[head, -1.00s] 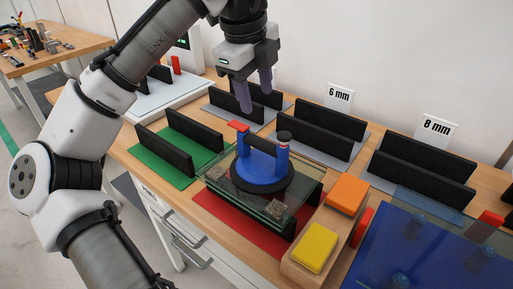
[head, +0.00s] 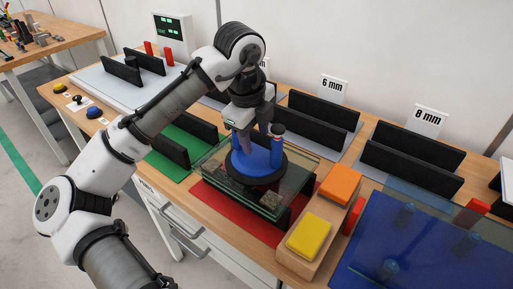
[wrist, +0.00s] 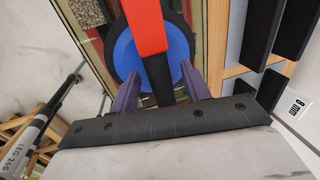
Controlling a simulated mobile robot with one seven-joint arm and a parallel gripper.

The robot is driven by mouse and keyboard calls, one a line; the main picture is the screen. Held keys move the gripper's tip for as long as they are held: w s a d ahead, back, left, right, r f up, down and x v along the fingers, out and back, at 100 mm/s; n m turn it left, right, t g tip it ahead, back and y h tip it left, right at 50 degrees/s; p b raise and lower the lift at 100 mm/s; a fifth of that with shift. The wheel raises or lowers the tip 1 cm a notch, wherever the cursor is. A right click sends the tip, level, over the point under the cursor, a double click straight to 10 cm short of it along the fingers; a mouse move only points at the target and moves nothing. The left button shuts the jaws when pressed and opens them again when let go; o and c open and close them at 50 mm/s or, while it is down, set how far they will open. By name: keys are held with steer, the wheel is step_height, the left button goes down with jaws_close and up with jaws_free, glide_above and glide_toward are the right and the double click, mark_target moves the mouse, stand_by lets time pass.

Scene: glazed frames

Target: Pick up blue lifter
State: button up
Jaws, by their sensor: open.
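The blue lifter (head: 254,162) is a suction lifter with a blue body, a black rubber ring and a handle. It stands on a stack of glass panes (head: 215,170). In the wrist view its blue disc (wrist: 126,54) lies under a red lever (wrist: 145,25) and a black handle bar (wrist: 159,78). My gripper (head: 257,138) is down at the lifter's handle, with its jaws open. In the wrist view its two purple fingers (wrist: 158,88) stand on either side of the black bar, with gaps visible. The arm and gripper hide part of the handle in the head view.
Black upright racks flank the panes, with a green mat (head: 170,160) on the left and a red mat (head: 235,213) beneath. A wooden block with orange (head: 340,185) and yellow (head: 309,237) pads stands close right. A blue panel (head: 415,240) lies farther right.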

steer(key=shift+w+d+f, duration=0.1)
steer(key=shift+f, duration=0.45)
jaws_close()
steer(key=shift+r, duration=0.15)
stand_by(0.9)
